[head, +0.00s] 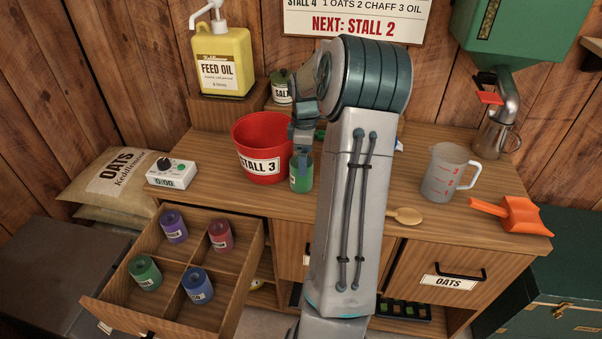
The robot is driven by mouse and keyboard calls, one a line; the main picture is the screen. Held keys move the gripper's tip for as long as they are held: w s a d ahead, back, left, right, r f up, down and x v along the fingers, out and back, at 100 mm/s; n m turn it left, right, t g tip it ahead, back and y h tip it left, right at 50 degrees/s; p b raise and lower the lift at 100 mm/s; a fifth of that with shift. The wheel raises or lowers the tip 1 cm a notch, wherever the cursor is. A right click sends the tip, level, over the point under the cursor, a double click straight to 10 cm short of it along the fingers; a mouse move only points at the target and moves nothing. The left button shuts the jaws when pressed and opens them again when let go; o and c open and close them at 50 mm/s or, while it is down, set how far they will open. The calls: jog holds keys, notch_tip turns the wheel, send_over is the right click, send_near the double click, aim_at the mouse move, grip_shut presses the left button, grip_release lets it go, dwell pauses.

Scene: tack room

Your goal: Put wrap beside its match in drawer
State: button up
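A green wrap (301,180) stands on the counter just right of the red STALL 3 bucket. My gripper (303,160) points down at it, with a finger against or in front of its upper part. Whether the fingers are closed on it cannot be seen. The open drawer (256,275) at lower left has a divider making compartments. A purple wrap (173,227) is at back left, a red wrap (220,236) at back right, a matching green wrap (145,273) at front left and a blue wrap (197,286) at front right.
The red bucket (255,140) and a timer (171,174) stand on the counter (225,200) behind the drawer. A measuring jug (446,175), wooden spoon (405,216) and orange scoop (513,214) are on the right. My arm hides the counter's middle. The closed OATS drawer (455,270) is at right.

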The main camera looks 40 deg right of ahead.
notch_tip(320, 180, down, 2)
jog(key=shift+f, duration=0.1)
jog(key=c, duration=1.2)
